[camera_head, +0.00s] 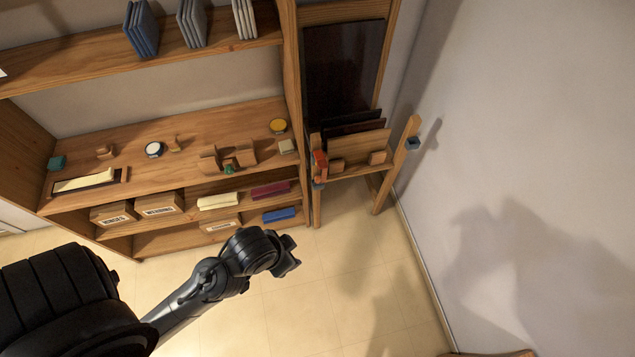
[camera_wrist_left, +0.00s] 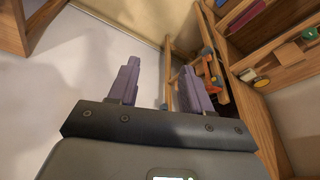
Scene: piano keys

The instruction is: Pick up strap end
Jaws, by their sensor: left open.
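My left gripper (camera_wrist_left: 160,78) is open and empty, its two purple-grey fingers apart in the left wrist view. In the head view the end of my left arm (camera_head: 268,252) is over the floor, in front of the shelf and below the wooden stand. A small red-orange item (camera_head: 320,163) is at the stand's left post, and it also shows in the left wrist view (camera_wrist_left: 213,88), just right of the right finger. I cannot tell whether it is the strap. No strap end shows clearly. My right gripper is not in view.
The shelf (camera_head: 90,208) at left carries boxes, cloths and small items. A pale wall (camera_head: 540,110) is at right. The floor (camera_head: 300,300) is clear.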

